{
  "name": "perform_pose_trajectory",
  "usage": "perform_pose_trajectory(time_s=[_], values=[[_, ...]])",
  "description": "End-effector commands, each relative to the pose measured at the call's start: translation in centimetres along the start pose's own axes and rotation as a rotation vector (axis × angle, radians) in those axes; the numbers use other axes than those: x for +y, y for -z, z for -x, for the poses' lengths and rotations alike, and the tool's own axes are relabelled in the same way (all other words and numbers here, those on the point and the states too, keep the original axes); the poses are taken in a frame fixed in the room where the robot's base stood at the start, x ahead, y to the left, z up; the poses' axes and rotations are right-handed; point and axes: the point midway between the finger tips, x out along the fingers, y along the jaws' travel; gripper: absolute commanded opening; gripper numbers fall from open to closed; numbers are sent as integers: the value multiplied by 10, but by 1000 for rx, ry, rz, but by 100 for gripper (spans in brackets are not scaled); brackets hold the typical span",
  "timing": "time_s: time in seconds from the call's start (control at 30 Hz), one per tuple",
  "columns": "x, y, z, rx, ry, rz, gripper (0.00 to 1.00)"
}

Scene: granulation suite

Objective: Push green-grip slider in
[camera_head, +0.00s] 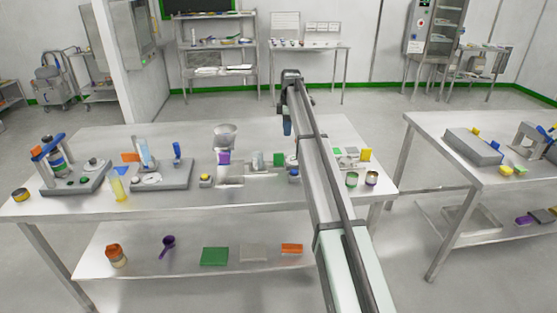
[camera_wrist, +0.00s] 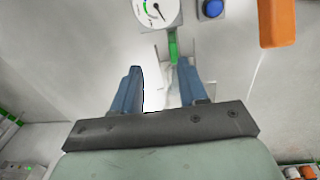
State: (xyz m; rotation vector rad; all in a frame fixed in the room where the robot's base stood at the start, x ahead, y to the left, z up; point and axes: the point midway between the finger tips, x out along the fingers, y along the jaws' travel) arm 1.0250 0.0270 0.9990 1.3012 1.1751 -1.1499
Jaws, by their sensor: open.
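The green grip (camera_wrist: 173,46) of the slider shows in the wrist view, just beyond my gripper's fingertips and right of centre between them. A pale strip lies on the near side of the grip, seen between the fingers. My gripper (camera_wrist: 158,69) is open, its two blue fingers apart with nothing held between them. In the head view my gripper (camera_head: 287,128) hangs with its blue fingers pointing down above the back of the main table. I cannot tell the slider apart clearly in the head view, as my arm covers part of that area.
In the wrist view, a dial gauge (camera_wrist: 157,12), a blue button (camera_wrist: 212,9) and an orange block (camera_wrist: 277,22) lie beyond the fingers.

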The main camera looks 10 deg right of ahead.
Motion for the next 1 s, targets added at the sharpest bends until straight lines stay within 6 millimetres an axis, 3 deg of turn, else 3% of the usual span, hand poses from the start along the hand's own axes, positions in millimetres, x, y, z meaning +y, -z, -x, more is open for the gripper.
perform_pose_trajectory(time_s=[0.1, 0.23, 0.47, 1.0], values=[[-8, 25, -7, -33, 53, 21, 43], [-12, 33, -11, -50, 76, 28, 43], [-15, 33, -34, -51, 79, 28, 43], [-21, 28, -123, -49, 77, 28, 43]])
